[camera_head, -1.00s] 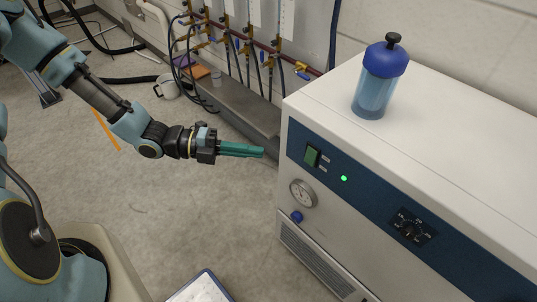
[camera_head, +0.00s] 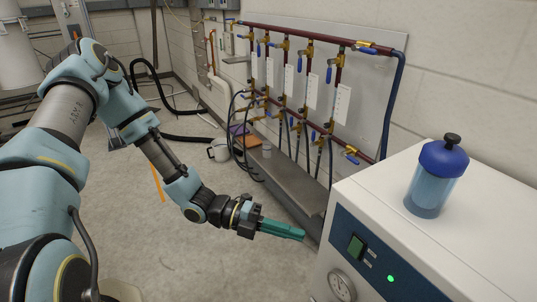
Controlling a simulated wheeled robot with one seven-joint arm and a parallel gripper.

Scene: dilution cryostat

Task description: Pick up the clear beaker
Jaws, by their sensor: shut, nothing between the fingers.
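A small clear vessel, which looks like the beaker (camera_head: 266,151), stands upright on the low grey ledge along the wall, beside an orange-brown block. It is small in the picture and its details are hard to tell. My gripper (camera_head: 299,234) has teal fingers that are shut and empty. It points right, in front of the ledge and left of the white machine, well apart from the vessel.
A blue-capped bottle (camera_head: 436,178) stands on the white machine (camera_head: 485,225) at right. Valved pipes (camera_head: 310,37) line the wall. The floor (camera_head: 180,250) below my arm is clear.

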